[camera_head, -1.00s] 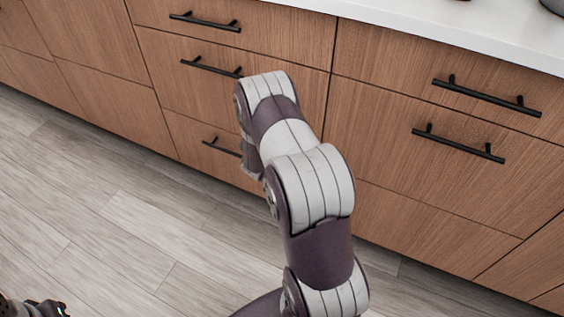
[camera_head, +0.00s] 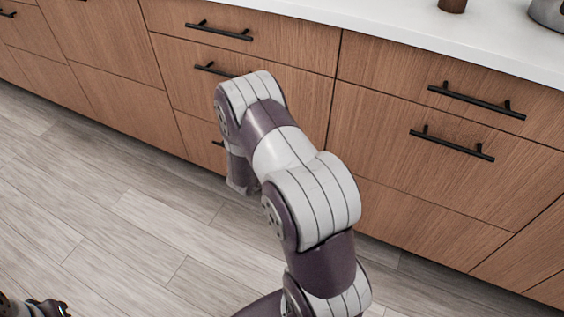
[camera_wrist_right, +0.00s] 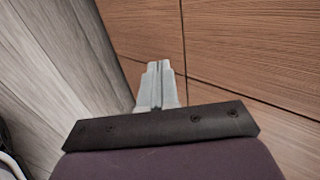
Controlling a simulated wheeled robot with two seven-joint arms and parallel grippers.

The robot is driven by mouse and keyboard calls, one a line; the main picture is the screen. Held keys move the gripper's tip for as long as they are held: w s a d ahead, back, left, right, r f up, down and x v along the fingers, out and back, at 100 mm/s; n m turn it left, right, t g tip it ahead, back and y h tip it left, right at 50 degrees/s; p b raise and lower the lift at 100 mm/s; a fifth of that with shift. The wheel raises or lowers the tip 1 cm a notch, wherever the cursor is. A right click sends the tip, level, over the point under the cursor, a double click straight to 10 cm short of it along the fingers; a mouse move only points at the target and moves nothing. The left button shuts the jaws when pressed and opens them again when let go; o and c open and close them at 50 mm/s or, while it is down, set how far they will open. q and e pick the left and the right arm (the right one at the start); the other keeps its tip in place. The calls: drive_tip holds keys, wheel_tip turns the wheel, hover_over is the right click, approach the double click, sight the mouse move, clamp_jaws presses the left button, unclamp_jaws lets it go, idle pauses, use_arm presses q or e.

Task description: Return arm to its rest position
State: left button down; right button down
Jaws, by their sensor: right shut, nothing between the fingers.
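My right arm (camera_head: 290,165) rises from the bottom of the head view and bends forward and down in front of the drawers. Its gripper is hidden behind the forearm in that view. In the right wrist view my right gripper (camera_wrist_right: 158,88) shows with its two pale fingers together and nothing between them. It points toward the lower drawer fronts and the floor. A small dark part of my left side (camera_head: 35,306) shows at the bottom left corner of the head view, but the left gripper cannot be made out.
Wooden drawer fronts (camera_head: 420,190) with black bar handles (camera_head: 475,101) stand ahead. A white countertop (camera_head: 440,42) runs above them, with a brown object (camera_head: 453,5) and a metal one (camera_head: 548,14) at its far right. The plank floor (camera_head: 120,220) is clear at left.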

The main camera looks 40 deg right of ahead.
drive_tip(key=shift+s+a+r, duration=0.2)
drive_tip(key=shift+a+r, duration=0.15)
drive_tip(key=shift+a, duration=0.05)
